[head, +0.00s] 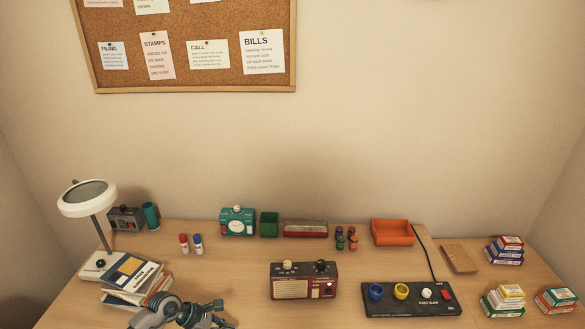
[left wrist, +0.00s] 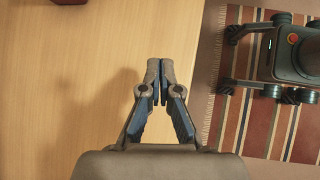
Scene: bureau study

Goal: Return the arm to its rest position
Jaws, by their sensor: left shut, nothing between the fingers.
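My left gripper (head: 216,310) is at the front edge of the desk in the head view, just right of a stack of books. In the left wrist view the same gripper (left wrist: 160,82) points down over the bare wooden desk top, close to the desk's edge. Its two fingers meet and hold nothing. The wooden desk (head: 215,265) spreads below and beyond it. My right gripper is in neither view.
A book stack (head: 135,275) and a lamp (head: 88,198) stand left. A dark red radio (head: 303,281) and a black panel (head: 410,299) stand along the front. An orange tray (head: 392,232) and small boxes (head: 504,250) are farther right. A striped rug (left wrist: 240,125) lies beyond the desk edge.

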